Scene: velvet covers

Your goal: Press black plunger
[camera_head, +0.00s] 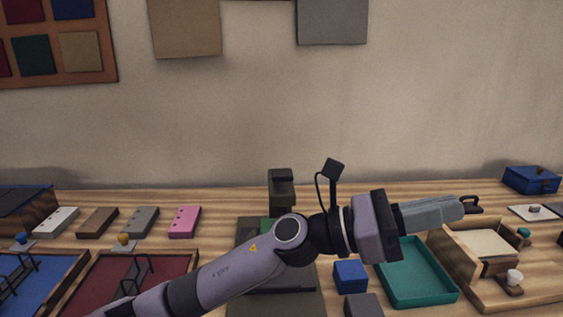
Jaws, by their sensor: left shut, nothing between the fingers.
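A dark green press-like device (282,198) stands upright at the middle of the table, with a blackish block (281,175) at its top. I cannot tell for sure whether this block is the black plunger. My left arm crosses in front of the device and hides much of its lower part. My left gripper (474,205) is shut and empty. My right gripper is not in view.
A teal tray (447,290), a blue block (350,276) and a grey block (364,306) lie below my left wrist. Blue and dark red framed trays (185,262) are at left, with several small coloured blocks behind them. A blue box (531,180) is at the back right.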

